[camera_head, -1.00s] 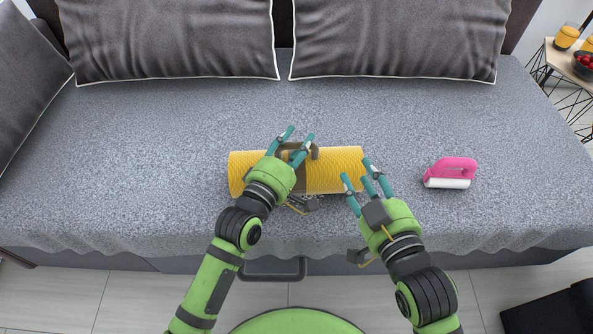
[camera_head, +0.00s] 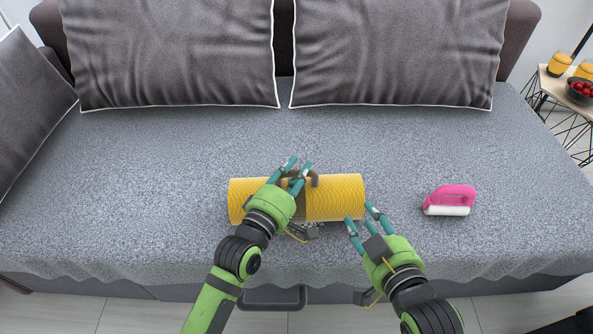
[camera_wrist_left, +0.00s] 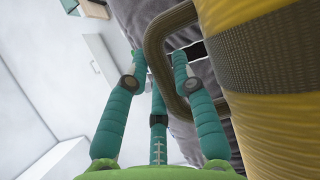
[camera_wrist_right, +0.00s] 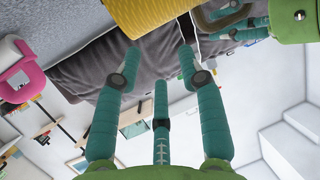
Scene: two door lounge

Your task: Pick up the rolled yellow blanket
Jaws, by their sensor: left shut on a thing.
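The rolled yellow blanket (camera_head: 338,196) lies lengthwise across the grey couch seat, with a brown strap and handle (camera_head: 314,180) at its middle. It also shows at the right of the left wrist view (camera_wrist_left: 285,90) and the top of the right wrist view (camera_wrist_right: 145,14). My left gripper (camera_head: 298,168) reaches over the blanket, shut on the handle; in the left wrist view the handle (camera_wrist_left: 154,48) passes between its fingers. My right gripper (camera_head: 361,215) is open and empty by the blanket's right end, on the near side. The left hand hides part of the strap.
A pink and white handheld tool (camera_head: 452,199) lies on the couch right of the blanket. Dark grey cushions (camera_head: 175,55) stand along the back and left. A side table (camera_head: 553,85) with a fruit bowl (camera_head: 580,92) is at the far right. The seat (camera_head: 130,190) left of the blanket is clear.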

